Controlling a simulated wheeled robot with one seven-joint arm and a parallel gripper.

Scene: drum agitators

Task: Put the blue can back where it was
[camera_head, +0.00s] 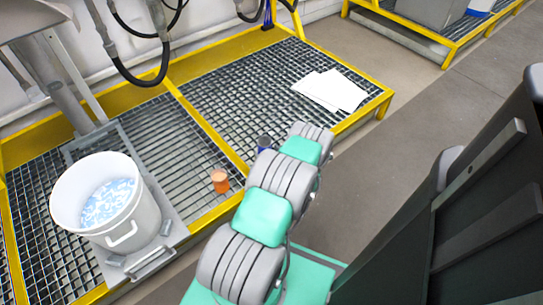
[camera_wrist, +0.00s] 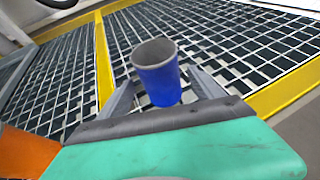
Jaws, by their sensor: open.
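The blue can (camera_wrist: 160,82) is an open-topped cylinder with a grey inside, standing upright over the grating in the wrist view. My gripper (camera_wrist: 163,88) is open, with one finger on each side of the can; I cannot tell whether either finger touches it. The can's base is partly hidden by my gripper. In the head view a small dark blue can (camera_head: 264,142) shows just left of my arm near the platform's front, its lower part hidden. My fingers are hidden there behind my arm.
An orange can (camera_head: 220,181) stands on the grating left of my arm; an orange surface (camera_wrist: 27,153) shows at the wrist view's left. A white bucket (camera_head: 106,200) stands further left. White sheets (camera_head: 330,91) lie at right. A yellow rail (camera_head: 205,128) divides the grating.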

